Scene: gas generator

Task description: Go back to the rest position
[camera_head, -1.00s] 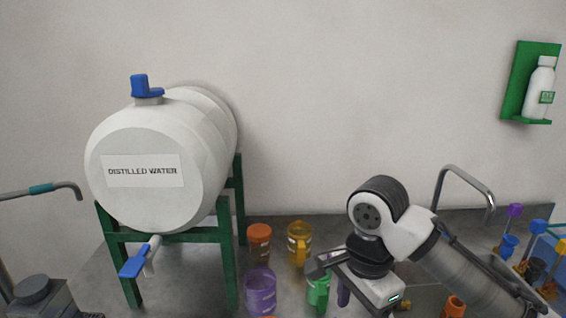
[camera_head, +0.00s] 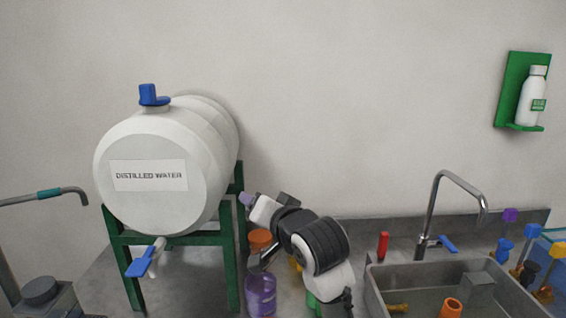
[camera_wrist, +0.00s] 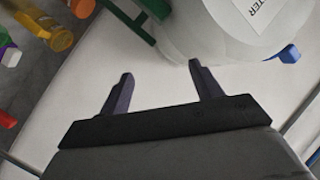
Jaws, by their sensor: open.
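My gripper (camera_wrist: 161,72) is open in the wrist view, with its two dark fingers apart and nothing between them. In the head view my gripper (camera_head: 248,200) is raised above the bench, just right of the green stand, and points left. The far finger is partly hidden by my wrist there. The white distilled water tank (camera_head: 165,165) lies on the green stand (camera_head: 231,265) to its left. The tank also shows beyond the fingers in the wrist view (camera_wrist: 225,35).
Yellow and green mugs are mostly hidden behind my arm. A sink (camera_head: 375,290) with a tap (camera_head: 432,205) lies to the right. The wall above is clear, except for a bottle holder (camera_head: 512,90).

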